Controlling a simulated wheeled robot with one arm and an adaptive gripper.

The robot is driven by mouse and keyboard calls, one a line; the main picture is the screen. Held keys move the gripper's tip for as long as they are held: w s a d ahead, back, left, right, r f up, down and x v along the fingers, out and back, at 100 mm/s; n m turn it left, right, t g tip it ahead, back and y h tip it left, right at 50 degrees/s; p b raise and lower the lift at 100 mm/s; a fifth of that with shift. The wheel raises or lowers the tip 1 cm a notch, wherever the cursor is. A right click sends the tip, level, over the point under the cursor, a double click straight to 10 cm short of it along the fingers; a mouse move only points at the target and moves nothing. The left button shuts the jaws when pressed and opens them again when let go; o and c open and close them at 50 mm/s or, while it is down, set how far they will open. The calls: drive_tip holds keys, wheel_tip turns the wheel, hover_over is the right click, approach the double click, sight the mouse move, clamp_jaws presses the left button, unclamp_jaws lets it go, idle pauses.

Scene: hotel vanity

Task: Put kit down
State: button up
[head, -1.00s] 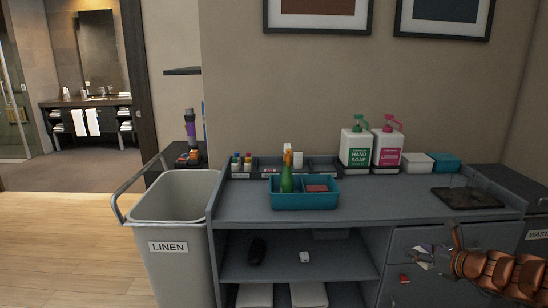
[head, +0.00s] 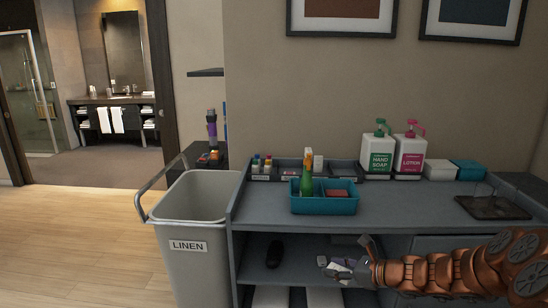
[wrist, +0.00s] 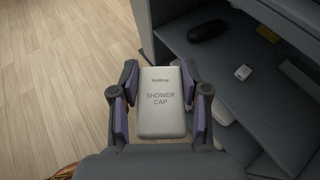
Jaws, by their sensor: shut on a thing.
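My gripper (wrist: 160,110) is shut on a pale grey box printed "SHOWER CAP" (wrist: 162,98), with a finger pad on each side of it in the wrist view. In the head view my gripper (head: 352,270) reaches in from the right, in front of the cart's open upper shelf. The held box is small and hard to make out there. In the wrist view the box is over the wood floor, left of the cart's edge.
The cart's upper shelf (head: 254,273) holds a dark object (head: 274,253) and a small white item (wrist: 243,72). On top stand a teal caddy (head: 325,206), pump bottles (head: 379,152) and a dark tray (head: 490,207). A linen bin (head: 187,245) stands at left.

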sight(336, 264)
wheel_tip(336, 264, up, 12)
drive_tip(key=w+m+t+h, duration=0.1)
drive_tip(key=m+t+h, duration=0.3)
drive_tip(key=m+h, duration=0.2)
drive_tip(key=shift+w+d+m+t+h, duration=0.3)
drive_tip(key=shift+w+d+m+h, duration=0.1)
drive_tip(key=shift+m, duration=0.1)
drive_tip(key=shift+a, duration=0.1)
